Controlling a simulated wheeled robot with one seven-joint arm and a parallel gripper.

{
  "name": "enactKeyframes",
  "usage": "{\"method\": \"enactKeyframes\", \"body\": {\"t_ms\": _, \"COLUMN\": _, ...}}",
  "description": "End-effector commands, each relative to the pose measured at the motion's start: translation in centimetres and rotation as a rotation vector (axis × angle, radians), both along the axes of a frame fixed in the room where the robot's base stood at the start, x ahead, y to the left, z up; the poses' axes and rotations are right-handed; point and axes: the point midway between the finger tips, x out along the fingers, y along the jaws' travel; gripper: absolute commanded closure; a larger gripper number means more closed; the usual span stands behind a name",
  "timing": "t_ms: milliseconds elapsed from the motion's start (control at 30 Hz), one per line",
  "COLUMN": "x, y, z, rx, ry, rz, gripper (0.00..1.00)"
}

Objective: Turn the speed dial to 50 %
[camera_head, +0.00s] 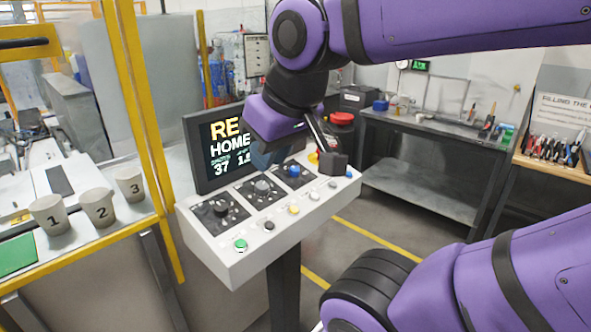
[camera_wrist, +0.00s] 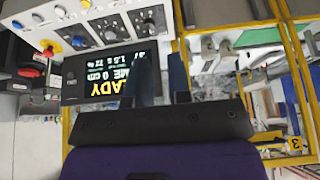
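The white control panel (camera_head: 285,228) stands on a dark post and carries three dials on dark plates. They are a black dial (camera_head: 221,208) at the left, a grey dial (camera_head: 262,187) in the middle and a blue dial (camera_head: 294,170) at the right. I cannot read their labels or scales, so I cannot tell which is the speed dial. My gripper (camera_wrist: 162,62) has its two dark blue fingers apart with nothing between them. In the head view it hangs above the back of the panel, near the screen. The wrist view also shows the black dial (camera_wrist: 147,26).
A tilted screen (camera_head: 222,150) stands behind the panel. Several buttons, including a green one (camera_head: 240,245), line its front edge. Numbered cups (camera_head: 98,207) stand at the left behind a yellow frame (camera_head: 140,120). A workbench (camera_head: 425,128) stands at the back right.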

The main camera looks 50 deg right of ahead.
Motion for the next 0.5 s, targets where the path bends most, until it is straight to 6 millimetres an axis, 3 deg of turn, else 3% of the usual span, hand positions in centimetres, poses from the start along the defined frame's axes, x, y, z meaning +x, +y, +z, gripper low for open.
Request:
{"method": "enactKeyframes", "body": {"t_ms": 33, "x": 0.3, "y": -0.1, "z": 0.0, "rx": -0.001, "ry": 0.003, "rz": -0.003, "gripper": 0.7}}
{"method": "enactKeyframes", "body": {"t_ms": 167, "x": 2.2, "y": -0.7, "z": 0.2, "rx": -0.007, "ry": 0.018, "rz": -0.01, "gripper": 0.4}}
{"method": "enactKeyframes", "body": {"t_ms": 367, "x": 7.6, "y": -3.2, "z": 0.2, "rx": -0.015, "ry": 0.051, "rz": -0.028, "gripper": 0.38}}
{"method": "enactKeyframes", "body": {"t_ms": 500, "x": 11.5, "y": -5.9, "z": -0.5, "rx": -0.013, "ry": 0.072, "rz": -0.04, "gripper": 0.38}}
